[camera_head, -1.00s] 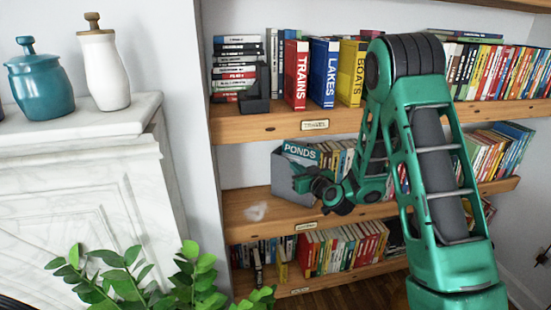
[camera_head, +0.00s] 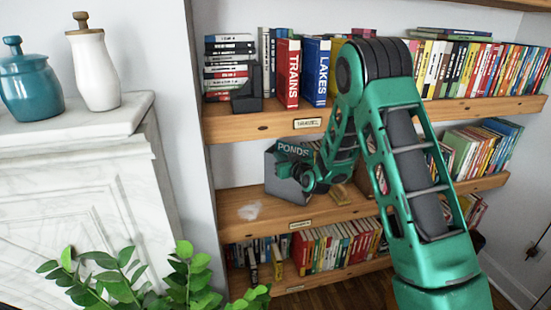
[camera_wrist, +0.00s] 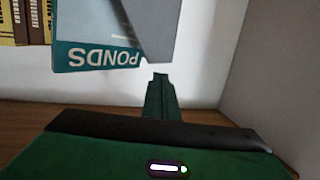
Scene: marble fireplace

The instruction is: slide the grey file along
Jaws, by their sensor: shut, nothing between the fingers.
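The grey file (camera_head: 284,184) stands upright on the middle shelf, left of a row of books. A teal book marked PONDS (camera_head: 292,149) stands in it. My gripper (camera_head: 284,166) is shut and empty, close to the file's upper part and covering some of it. In the wrist view the file (camera_wrist: 160,22) appears upside down at the top, with the PONDS book (camera_wrist: 95,58) beside it. My shut fingers (camera_wrist: 160,78) lie just under the file's edge in that picture. I cannot tell whether they touch it.
The middle shelf (camera_head: 238,200) is bare left of the file, apart from a pale smudge. Books and a black bookend (camera_head: 246,92) stand on the shelf above. More books fill the lower shelf. A white marble mantel (camera_head: 70,125) with two jars and a leafy plant (camera_head: 130,285) are at left.

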